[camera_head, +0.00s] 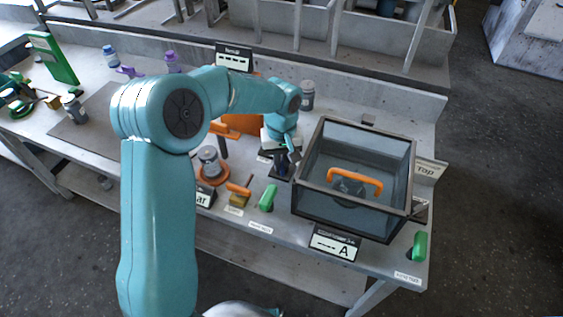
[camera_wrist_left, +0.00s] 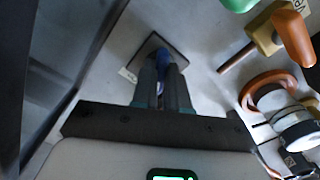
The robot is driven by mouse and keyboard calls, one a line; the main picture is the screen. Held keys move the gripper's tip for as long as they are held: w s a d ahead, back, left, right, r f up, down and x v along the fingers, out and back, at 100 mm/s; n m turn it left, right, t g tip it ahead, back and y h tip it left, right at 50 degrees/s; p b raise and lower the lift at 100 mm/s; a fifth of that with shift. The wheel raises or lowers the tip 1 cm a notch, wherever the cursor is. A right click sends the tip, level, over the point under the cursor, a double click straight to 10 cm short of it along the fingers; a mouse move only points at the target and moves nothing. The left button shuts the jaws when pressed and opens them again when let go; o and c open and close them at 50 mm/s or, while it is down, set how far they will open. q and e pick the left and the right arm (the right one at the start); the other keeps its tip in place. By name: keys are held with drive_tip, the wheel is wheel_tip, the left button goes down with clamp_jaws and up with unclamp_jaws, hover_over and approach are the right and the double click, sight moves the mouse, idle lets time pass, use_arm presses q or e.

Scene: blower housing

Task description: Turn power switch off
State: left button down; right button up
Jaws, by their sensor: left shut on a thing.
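A small dark stand, which looks like the power switch (camera_head: 280,171), sits on the bench just left of the glass-walled box. I cannot read from these views which way the switch is set. My right gripper is not in view.
The glass-walled box (camera_head: 312,190) with an orange handle (camera_head: 356,180) stands close on the right. Green handles (camera_head: 268,198) (camera_head: 419,246), an orange-handled tool (camera_head: 238,190) and a grey jar on an orange ring (camera_head: 211,163) are nearby. Label signs (camera_head: 334,243) stand along the front edge.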

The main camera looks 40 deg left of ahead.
sight(282, 164)
use_arm(q)
drive_tip(key=shift+r, duration=0.1)
idle(0.4)
drive_tip(key=c, duration=1.1)
unclamp_jaws()
drive_tip(key=shift+c, duration=0.2)
wheel_tip(282, 164, up, 16)
drive_tip(key=p, duration=0.1)
drive_tip(key=shift+r, duration=0.2)
